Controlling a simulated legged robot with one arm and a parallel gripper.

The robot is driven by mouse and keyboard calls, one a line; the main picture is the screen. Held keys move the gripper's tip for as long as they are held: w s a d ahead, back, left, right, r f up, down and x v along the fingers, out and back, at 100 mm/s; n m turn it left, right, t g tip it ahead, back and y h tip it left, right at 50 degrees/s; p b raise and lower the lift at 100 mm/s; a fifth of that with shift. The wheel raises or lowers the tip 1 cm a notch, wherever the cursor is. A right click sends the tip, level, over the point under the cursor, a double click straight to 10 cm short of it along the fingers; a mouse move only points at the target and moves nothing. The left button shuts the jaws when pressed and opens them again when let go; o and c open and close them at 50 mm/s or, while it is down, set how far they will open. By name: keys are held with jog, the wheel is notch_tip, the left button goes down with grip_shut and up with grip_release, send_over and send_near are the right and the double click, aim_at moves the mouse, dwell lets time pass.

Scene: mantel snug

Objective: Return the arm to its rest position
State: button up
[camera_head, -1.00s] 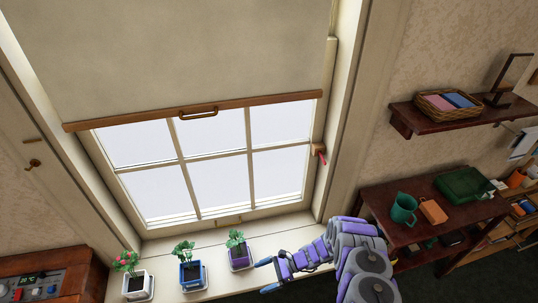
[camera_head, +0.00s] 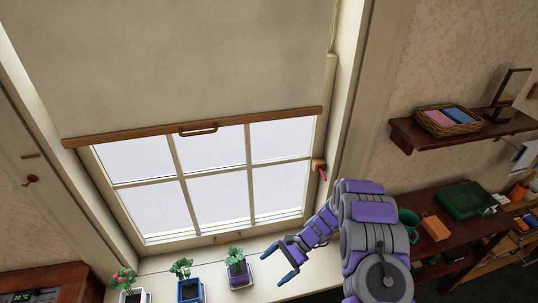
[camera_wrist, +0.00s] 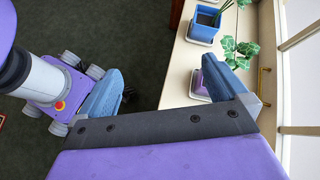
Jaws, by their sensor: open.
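My gripper (camera_head: 281,262) is open and empty in the head view, over the window sill to the right of the purple pot (camera_head: 239,275). The right finger partly overlaps the purple pot in that view. My own body shows at the left of the wrist view.
The sill (camera_head: 262,268) also holds a blue pot (camera_head: 190,290) and a white pot (camera_head: 135,296). A blind (camera_head: 180,70) with a wooden bar covers the upper window. At right are a wall shelf (camera_head: 470,131) with a basket (camera_head: 447,120), and a table with a green mug (camera_head: 409,222).

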jog(key=s+d+r+n+h, duration=0.25)
jog(key=s+r, duration=0.35)
jog(key=r, duration=0.6)
jog(key=s+d+r+n+h, duration=0.25)
jog(key=s+r, duration=0.25)
jog(key=r, duration=0.7)
jog(key=s+d+r+n+t+h, duration=0.1)
jog(key=s+d+r+n+h, duration=0.1)
jog(key=s, duration=0.8)
jog(key=s+d+r+n+t+h, duration=0.2)
jog(key=s+d+r+n, duration=0.1)
jog(key=s+r, duration=0.4)
jog(key=s+d, duration=0.1)
jog(key=s, duration=0.2)
jog(key=shift+d+h, duration=0.3)
jog(key=shift+d, duration=0.1)
